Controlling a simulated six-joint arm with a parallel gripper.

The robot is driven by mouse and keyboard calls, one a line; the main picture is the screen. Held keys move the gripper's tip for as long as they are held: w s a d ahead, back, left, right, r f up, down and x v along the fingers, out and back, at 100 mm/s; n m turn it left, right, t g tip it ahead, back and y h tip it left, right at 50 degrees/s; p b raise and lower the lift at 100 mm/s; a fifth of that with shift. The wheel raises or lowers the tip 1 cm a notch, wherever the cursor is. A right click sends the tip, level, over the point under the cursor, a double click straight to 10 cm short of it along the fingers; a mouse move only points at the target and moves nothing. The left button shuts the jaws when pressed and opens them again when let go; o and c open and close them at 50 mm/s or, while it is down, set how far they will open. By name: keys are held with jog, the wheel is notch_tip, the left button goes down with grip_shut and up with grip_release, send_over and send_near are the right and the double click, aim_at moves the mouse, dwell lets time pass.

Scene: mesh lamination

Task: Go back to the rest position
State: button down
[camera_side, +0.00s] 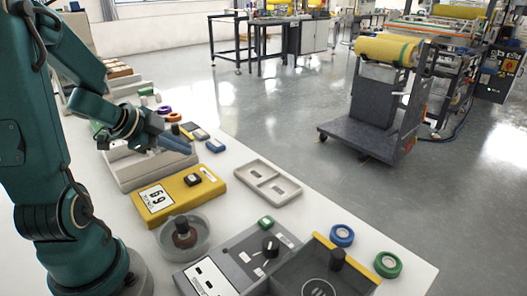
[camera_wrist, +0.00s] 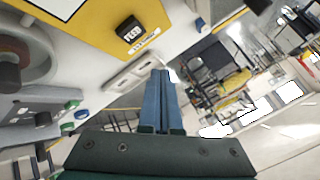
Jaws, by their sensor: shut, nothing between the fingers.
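My gripper (camera_side: 182,142) hangs above the left part of the white table in the side view, over a light grey box (camera_side: 128,180) and behind the yellow box. Its two long blue-grey fingers lie together with no object between them. In the wrist view the closed fingers (camera_wrist: 161,76) point up the picture, toward the far room. They look clear of the things on the table.
A yellow box (camera_side: 160,204) with a black block (camera_side: 193,180) is nearest. A two-part grey tray (camera_side: 279,189), a round clear dish (camera_side: 165,242), a grey knob box (camera_side: 218,272) and blue (camera_side: 334,242) and green (camera_side: 380,272) rolls fill the table's front. Open floor lies beyond.

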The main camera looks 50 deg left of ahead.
jog(key=w+d+r+n+t+y, duration=0.2)
jog(key=w+d+r+t, duration=0.3)
jog(key=d+r, duration=0.6)
jog(key=s+d+f+n+g+h, duration=0.1)
jog(key=s+d+f+n+g, duration=0.1)
jog(key=s, duration=0.4)
jog(key=s+d+f+n+g+h, duration=0.2)
jog(key=s+d+f+n+g, duration=0.1)
jog(key=s+d+g, duration=0.3)
jog(key=shift+s+d+f+n+g, duration=0.3)
jog(key=shift+s+d+f+n, duration=0.1)
jog(key=shift+s, duration=0.1)
